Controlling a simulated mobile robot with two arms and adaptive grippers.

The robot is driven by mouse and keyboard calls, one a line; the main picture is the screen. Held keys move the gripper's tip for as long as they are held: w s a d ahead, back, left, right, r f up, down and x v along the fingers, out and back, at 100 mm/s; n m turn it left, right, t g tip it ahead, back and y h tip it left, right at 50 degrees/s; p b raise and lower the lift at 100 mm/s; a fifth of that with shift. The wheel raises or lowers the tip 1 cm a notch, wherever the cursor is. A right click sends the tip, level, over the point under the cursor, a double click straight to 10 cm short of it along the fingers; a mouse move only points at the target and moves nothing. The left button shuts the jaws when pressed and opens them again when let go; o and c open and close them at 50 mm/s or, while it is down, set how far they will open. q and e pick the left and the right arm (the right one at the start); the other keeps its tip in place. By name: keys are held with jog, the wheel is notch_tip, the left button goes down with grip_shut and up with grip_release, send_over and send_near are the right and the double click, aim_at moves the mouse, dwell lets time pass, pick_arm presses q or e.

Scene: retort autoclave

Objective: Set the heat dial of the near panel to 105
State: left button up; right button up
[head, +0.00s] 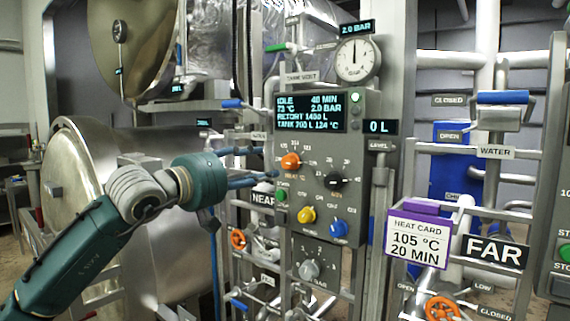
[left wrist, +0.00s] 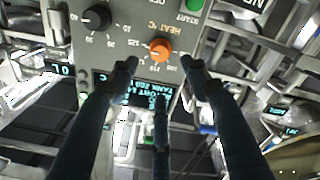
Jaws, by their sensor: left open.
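The near panel (head: 356,114) is a grey box with a lit display and several coloured knobs. Its orange heat dial (head: 291,161) sits below the display, with a numbered scale around it. I cannot read its setting surely. My left gripper (head: 268,163) is open just left of the dial in the head view. In the left wrist view the orange dial (left wrist: 160,48) appears between the spread fingertips, and the open left gripper (left wrist: 159,62) shows no grip on it. The wrist view is upside down to the panel. My right gripper is not in view.
A black knob (head: 335,181), yellow knob (head: 307,215), blue knob (head: 338,229) and green start button (head: 281,196) sit close to the dial. A heat card (head: 417,239) reads 105 °C, 20 MIN. Pipes and rails flank the panel; a large steel vessel (head: 85,190) stands left.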

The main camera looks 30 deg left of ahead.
aim_at(286, 164)
pick_arm(q)
jog(key=w+p, duration=0.2)
jog(key=w, duration=0.1)
jog(key=w+p, duration=0.2)
jog(key=w, duration=0.1)
jog(key=w+p, duration=0.2)
jog(key=w, duration=0.2)
jog(key=shift+d+p, duration=0.35)
jog(key=shift+d, duration=0.05)
jog(key=shift+w+f, duration=0.1)
jog(key=shift+w, duration=0.25)
jog(key=shift+c, duration=0.2)
jog(key=shift+f, duration=0.1)
jog(key=c, duration=1.1)
